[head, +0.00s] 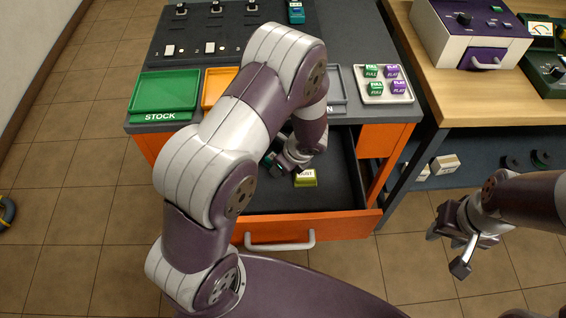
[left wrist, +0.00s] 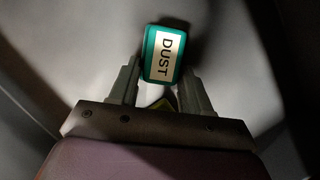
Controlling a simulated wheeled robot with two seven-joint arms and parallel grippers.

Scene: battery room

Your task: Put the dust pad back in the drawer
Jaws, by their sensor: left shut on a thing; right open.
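The dust pad (left wrist: 163,55) is a small teal block with a white label reading DUST. In the left wrist view it sits between the two fingers of my left gripper (left wrist: 161,75), which is shut on it. In the head view my left gripper (head: 284,163) is down inside the open drawer (head: 345,185), and only a bit of teal shows beside it; the arm hides the rest. I cannot tell whether the pad touches the drawer floor. My right gripper (head: 450,246) is open and empty, to the right of the drawer.
A yellow-green block (head: 305,178) lies in the drawer close to my left gripper. The drawer front has a grey handle (head: 280,243). Above are a green STOCK tray (head: 165,92), an orange tray (head: 214,84) and a pale tray of labelled blocks (head: 383,98). A wooden bench (head: 470,105) stands right.

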